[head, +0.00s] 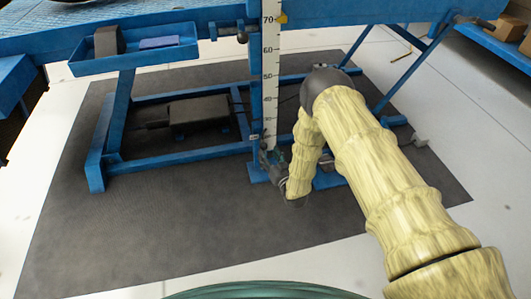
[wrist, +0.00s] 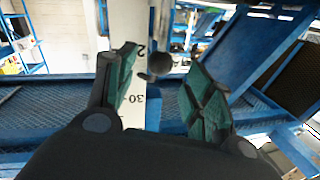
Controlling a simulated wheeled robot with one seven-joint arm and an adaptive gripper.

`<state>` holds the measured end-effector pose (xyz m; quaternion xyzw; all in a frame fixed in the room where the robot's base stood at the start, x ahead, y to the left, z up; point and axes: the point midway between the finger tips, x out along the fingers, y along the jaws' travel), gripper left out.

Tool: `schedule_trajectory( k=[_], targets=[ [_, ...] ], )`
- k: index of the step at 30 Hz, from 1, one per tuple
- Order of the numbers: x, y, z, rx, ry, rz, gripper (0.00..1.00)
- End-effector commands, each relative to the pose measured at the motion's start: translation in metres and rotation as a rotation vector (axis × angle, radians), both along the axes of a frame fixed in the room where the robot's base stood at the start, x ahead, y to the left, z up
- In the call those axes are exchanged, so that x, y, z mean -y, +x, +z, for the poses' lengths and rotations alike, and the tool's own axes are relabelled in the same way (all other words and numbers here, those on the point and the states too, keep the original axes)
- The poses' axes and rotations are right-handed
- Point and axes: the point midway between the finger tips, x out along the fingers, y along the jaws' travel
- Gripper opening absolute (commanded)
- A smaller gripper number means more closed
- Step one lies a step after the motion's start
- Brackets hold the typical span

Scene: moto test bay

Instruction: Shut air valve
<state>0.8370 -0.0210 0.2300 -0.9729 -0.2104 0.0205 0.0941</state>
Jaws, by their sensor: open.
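My gripper (head: 272,158) is low beside the foot of the white scale post (head: 271,60), mostly hidden behind my arm in the head view. In the wrist view my gripper (wrist: 166,72) is open, its two green-padded fingers apart. A dark round knob on a short stem (wrist: 158,64) shows between the fingertips, in front of or beside the white scale (wrist: 132,105). I cannot tell whether the fingers touch it, nor surely whether it is the air valve. In the head view a small dark fitting (head: 242,37) sits on the bench's front edge.
The blue bench frame (head: 180,158) surrounds the area, with a dark box (head: 198,112) on its lower part. A blue tray (head: 134,52) hangs at the upper left. The dark mat (head: 150,225) in front is clear.

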Motion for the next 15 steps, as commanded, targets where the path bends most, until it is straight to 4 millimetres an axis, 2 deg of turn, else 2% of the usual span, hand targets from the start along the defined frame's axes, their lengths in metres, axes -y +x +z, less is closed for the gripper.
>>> schedule_trajectory(
  k=[6,15],
  targets=[
    [-0.011,0.024,-0.001,0.002,0.001,0.001,0.52],
    [-0.014,0.032,0.000,0.000,0.001,0.000,0.52]
  ],
)
